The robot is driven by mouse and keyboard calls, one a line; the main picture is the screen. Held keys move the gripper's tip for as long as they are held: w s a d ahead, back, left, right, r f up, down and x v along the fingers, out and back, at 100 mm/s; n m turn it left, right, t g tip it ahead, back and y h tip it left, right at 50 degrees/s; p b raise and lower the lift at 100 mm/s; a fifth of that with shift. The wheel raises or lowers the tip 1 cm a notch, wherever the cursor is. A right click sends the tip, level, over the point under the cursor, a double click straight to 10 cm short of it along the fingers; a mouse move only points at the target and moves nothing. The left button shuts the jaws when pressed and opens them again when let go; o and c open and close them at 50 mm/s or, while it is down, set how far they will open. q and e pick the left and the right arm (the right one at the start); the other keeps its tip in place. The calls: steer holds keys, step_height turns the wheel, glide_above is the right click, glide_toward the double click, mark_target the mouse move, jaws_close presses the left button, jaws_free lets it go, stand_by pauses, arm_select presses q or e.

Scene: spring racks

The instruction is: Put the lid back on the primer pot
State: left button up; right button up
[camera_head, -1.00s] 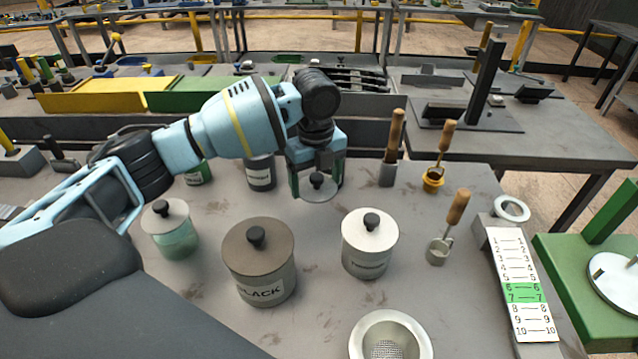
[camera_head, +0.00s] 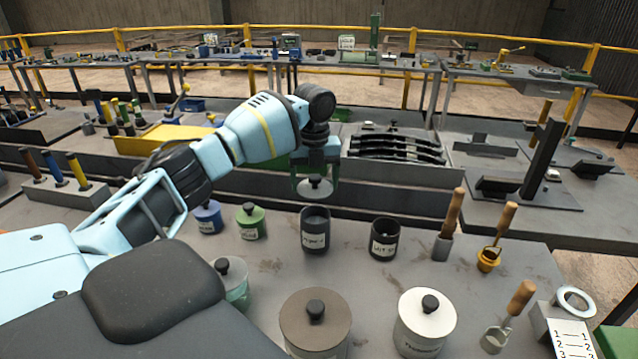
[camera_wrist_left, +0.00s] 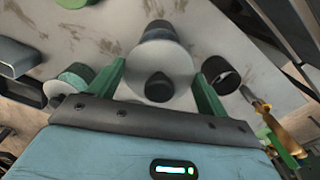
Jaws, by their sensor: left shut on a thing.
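My left gripper (camera_head: 316,180) is shut on the black knob of a round grey lid (camera_head: 316,191), held level above the table. The lid also shows in the left wrist view (camera_wrist_left: 180,65), with the knob between the green fingers. An open dark grey pot (camera_head: 315,232), whose label seems to read "Primer", stands below the lid in the head view. In the left wrist view the pot (camera_wrist_left: 163,32) is partly hidden by the lid. The lid is apart from its rim. My right gripper is not in view.
Another open dark pot (camera_head: 384,240) stands to the right. Lidded green (camera_head: 251,223) and blue (camera_head: 208,217) pots stand left. A brown-lidded pot (camera_head: 315,325) and a white pot (camera_head: 425,325) are nearer. Wooden-handled tools (camera_head: 452,225) stand at right.

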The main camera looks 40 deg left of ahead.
arm_select(q)
steer(key=shift+f, duration=0.15)
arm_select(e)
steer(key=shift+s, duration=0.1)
arm_select(q)
steer(key=shift+f+b, duration=0.6)
steer(key=shift+f, duration=2.45)
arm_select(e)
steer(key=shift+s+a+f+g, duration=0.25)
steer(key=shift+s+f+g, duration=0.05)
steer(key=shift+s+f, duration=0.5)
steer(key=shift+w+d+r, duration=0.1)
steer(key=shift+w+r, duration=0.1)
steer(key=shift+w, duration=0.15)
arm_select(q)
steer(key=shift+f, duration=0.15)
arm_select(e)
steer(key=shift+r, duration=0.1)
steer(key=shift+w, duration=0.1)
arm_select(q)
steer(key=o, duration=1)
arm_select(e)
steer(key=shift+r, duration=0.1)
